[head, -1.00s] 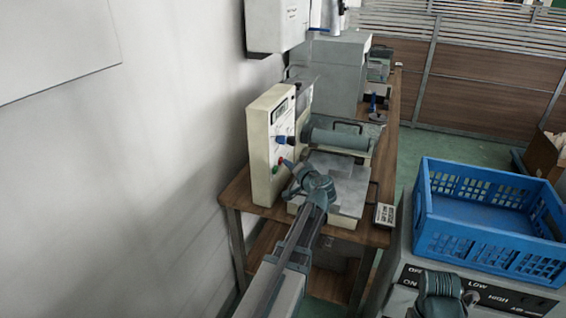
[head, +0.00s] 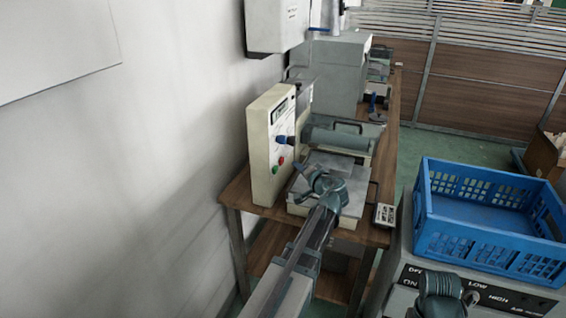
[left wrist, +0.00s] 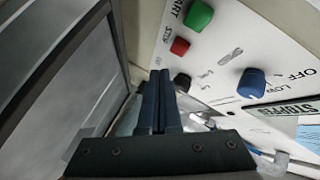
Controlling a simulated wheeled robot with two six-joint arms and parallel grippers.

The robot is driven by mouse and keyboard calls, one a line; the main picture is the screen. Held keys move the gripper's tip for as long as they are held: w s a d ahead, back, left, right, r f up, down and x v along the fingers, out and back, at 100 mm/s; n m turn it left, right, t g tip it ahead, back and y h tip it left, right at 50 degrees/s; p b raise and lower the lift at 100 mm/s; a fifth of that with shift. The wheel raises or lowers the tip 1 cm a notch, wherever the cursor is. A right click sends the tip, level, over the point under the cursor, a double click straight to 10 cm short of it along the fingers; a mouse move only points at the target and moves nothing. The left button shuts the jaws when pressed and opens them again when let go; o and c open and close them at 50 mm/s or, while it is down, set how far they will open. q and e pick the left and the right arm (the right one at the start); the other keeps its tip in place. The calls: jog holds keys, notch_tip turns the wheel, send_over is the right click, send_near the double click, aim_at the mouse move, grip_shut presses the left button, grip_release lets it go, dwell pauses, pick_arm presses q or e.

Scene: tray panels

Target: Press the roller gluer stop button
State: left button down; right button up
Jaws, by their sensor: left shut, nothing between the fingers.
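The roller gluer's cream control panel (head: 262,160) stands beside the wall in the head view. Its red stop button (left wrist: 180,46) and green start button (left wrist: 199,15) show clearly in the left wrist view, with STOP and START lettering beside them. My left gripper (head: 299,169) is in front of the panel, to the right of the buttons, and apart from them. Its two fingers (left wrist: 160,82) are together and empty in the left wrist view, with the tips below the red button in the picture. My right arm's wrist (head: 442,292) shows at the bottom right; its fingers cannot be made out.
A blue knob (left wrist: 252,82) and a dark knob (left wrist: 182,82) are on the panel. The roller (head: 338,141) and a flat metal plate (head: 348,172) lie right of it on the wooden table (head: 238,194). A blue crate (head: 480,240) stands at the right.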

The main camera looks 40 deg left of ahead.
pick_arm(q)
jog(key=shift+w+d, duration=0.2)
jog(key=shift+d, duration=0.6)
jog(key=shift+w+d, duration=0.2)
jog(key=shift+d, duration=0.6)
